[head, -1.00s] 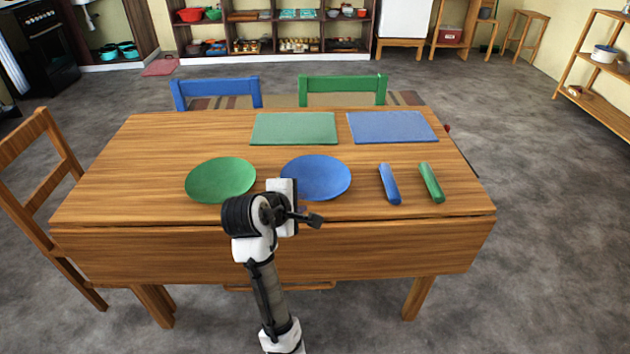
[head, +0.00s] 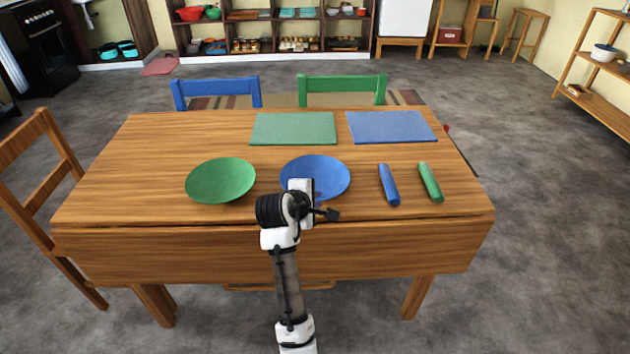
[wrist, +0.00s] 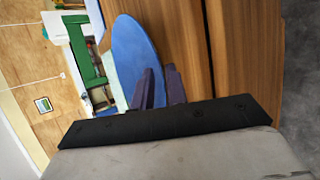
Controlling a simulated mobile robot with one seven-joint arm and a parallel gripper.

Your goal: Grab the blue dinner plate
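The blue dinner plate (head: 322,171) lies on the wooden table near its front edge, just right of the green plate. In the head view my wrist covers part of its near rim. In the wrist view the plate (wrist: 133,52) stands beyond my gripper (wrist: 160,86). The two dark fingers are apart with a narrow gap and nothing clearly held. The left finger overlaps the plate's near rim in the picture; the right finger lies over bare wood. I cannot tell whether either touches the plate. The head view hides the fingertips.
A green plate (head: 220,180) sits to the left. A blue roll (head: 389,184) and a green roll (head: 430,182) lie to the right. Green (head: 293,128) and blue (head: 391,127) mats lie at the back. The table (head: 110,180) is bare at the left. Chairs stand around it.

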